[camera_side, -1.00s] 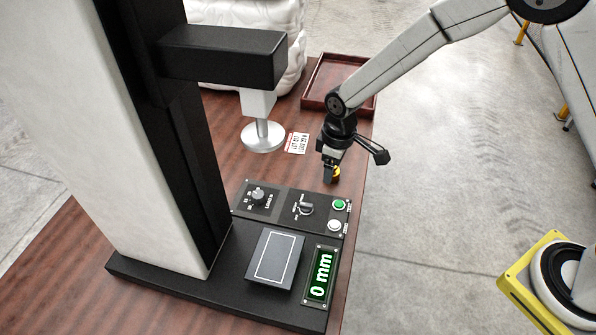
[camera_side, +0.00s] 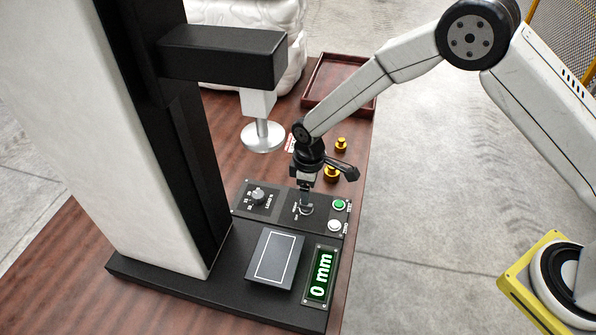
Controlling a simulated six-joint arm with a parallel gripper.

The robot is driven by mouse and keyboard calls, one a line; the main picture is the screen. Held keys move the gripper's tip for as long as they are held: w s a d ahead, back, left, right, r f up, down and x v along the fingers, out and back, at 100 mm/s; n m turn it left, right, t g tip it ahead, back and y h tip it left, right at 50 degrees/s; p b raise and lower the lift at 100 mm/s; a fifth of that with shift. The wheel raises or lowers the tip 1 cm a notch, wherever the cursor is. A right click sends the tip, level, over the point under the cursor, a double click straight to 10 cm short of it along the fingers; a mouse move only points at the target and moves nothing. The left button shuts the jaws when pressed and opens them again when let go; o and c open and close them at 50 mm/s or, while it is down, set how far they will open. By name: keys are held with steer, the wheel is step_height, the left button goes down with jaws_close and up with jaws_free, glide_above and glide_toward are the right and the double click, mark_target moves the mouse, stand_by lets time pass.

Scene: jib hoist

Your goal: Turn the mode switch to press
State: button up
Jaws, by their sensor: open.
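The mode switch (camera_side: 306,210) is a small knob on the black control panel (camera_side: 278,217), between the dial and the two buttons. Its labels are partly hidden and too small to read. My gripper (camera_side: 305,200) points down right at the switch, with its fingertips at or just above the knob. It is open. I cannot tell whether the fingers touch the knob.
A round dial (camera_side: 257,195) is left of the switch; a green button (camera_side: 340,204) and a white button (camera_side: 335,225) are right. The display (camera_side: 319,275) reads 0 mm. A metal press foot (camera_side: 263,137) hangs behind. Brass pieces (camera_side: 341,144) and a tray (camera_side: 330,82) are farther back.

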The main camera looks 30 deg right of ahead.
mark_target(306, 207)
steer(key=shift+f, duration=3)
jaws_close()
